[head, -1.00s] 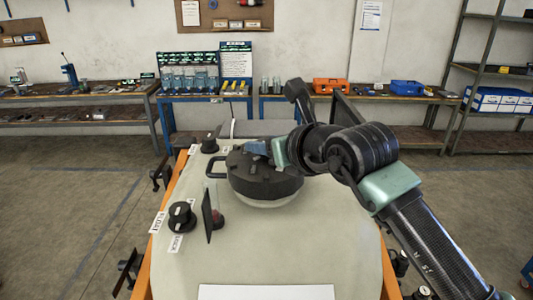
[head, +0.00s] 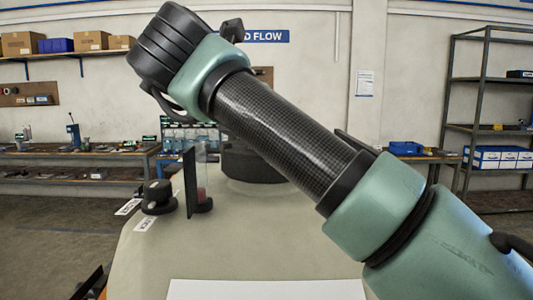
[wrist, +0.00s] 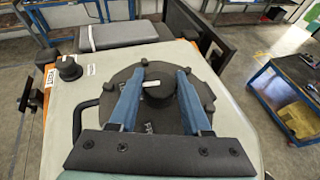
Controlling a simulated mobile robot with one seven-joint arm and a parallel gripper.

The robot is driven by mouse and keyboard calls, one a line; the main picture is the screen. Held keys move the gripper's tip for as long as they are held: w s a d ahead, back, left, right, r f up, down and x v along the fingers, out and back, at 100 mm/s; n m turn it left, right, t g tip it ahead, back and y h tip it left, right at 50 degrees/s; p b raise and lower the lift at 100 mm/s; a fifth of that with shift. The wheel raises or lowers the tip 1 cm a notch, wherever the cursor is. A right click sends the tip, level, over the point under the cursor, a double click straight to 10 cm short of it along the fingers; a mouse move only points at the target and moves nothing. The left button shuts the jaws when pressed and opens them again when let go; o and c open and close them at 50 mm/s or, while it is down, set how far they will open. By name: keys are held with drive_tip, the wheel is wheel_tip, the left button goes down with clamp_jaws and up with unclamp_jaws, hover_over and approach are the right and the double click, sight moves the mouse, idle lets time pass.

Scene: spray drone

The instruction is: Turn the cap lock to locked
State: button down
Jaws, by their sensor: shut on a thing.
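The round black cap (wrist: 112,100) sits on the pale tank top (wrist: 60,140), with small lugs around its rim and a dark loop handle at its left. On it is a dark lock knob (wrist: 158,98) with a white mark. In the wrist view my gripper (wrist: 160,78) has its blue fingers on either side of this knob, shut on it. The mark lies roughly crosswise between the fingers. Some white lettering beside the left finger is partly covered. In the head view the cap (head: 245,166) is mostly behind my arm, and my gripper is hidden.
A black side knob (head: 157,197) with white labels stands left on the tank top. An upright thin panel (head: 190,182) stands beside it. A white sheet (head: 265,290) lies at the front. Workbenches and a shelf rack (head: 490,130) line the back.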

drive_tip(key=m+g+h+b, duration=0.1)
drive_tip(key=m+h, duration=0.1)
drive_tip(key=shift+a+h, duration=0.1)
drive_tip(key=shift+h, duration=0.2)
drive_tip(key=shift+m+g+h, duration=0.7)
drive_tip(key=shift+m+h, duration=0.2)
drive_tip(key=shift+m, duration=0.2)
drive_tip(key=shift+c, duration=1.8)
unclamp_jaws()
